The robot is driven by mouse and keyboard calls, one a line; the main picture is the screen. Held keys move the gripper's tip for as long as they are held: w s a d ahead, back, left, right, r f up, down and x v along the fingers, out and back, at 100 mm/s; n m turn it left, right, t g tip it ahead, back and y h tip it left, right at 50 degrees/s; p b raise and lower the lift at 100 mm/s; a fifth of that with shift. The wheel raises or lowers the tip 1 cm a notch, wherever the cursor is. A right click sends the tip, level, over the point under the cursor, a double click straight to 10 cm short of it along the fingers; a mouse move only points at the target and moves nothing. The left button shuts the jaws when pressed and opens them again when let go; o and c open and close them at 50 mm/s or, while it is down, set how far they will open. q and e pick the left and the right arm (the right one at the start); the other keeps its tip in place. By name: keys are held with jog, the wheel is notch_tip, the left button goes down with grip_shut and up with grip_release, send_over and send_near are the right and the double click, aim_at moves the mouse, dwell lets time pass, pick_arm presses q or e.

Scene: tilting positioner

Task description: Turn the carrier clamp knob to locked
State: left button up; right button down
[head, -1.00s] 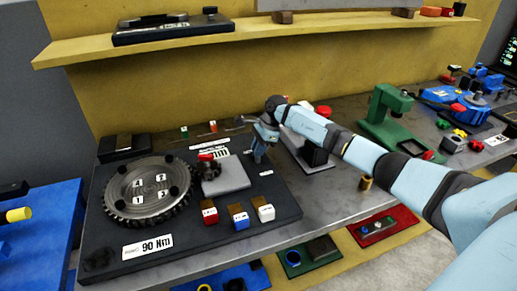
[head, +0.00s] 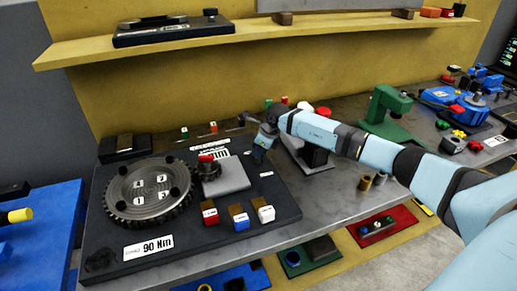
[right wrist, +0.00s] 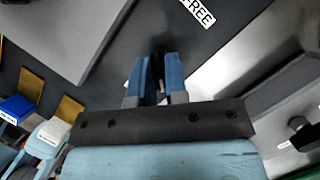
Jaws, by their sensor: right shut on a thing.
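My right gripper (head: 258,155) points down at the back right of the dark fixture board (head: 180,247), just right of the grey block (head: 226,175). In the right wrist view its two blue fingers (right wrist: 157,80) are shut on a small dark thing, which seems to be the clamp knob (right wrist: 158,62); the fingers hide most of it. A white label (right wrist: 197,10) reading "FREE" lies beside it. The large toothed disc (head: 145,205) lies flat on the board's left, with a red-topped dark part (head: 208,167) at its right edge. My left gripper is not in view.
Red, blue and white blocks (head: 238,217) stand along the board's front. A green press (head: 384,112) and blue machine (head: 450,100) stand farther right. A shelf (head: 80,53) runs above the bench.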

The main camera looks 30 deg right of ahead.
jog(key=m+h, duration=0.1)
jog(key=m, duration=0.1)
jog(key=m+t+h, duration=0.1)
jog(key=m, duration=0.2)
jog(key=shift+p, duration=0.4)
jog(key=m+h, duration=0.1)
jog(key=m, duration=0.1)
jog(key=shift+a+m, duration=0.1)
jog(key=shift+m, duration=0.3)
jog(key=shift+m+h+b, duration=0.3)
jog(key=shift+m+h, duration=0.1)
jog(key=shift+m, duration=0.7)
jog(key=c, duration=1.1)
grip_release()
jog(key=shift+c, duration=0.2)
jog(key=shift+s+r, duration=0.1)
jog(key=shift+r, duration=0.05)
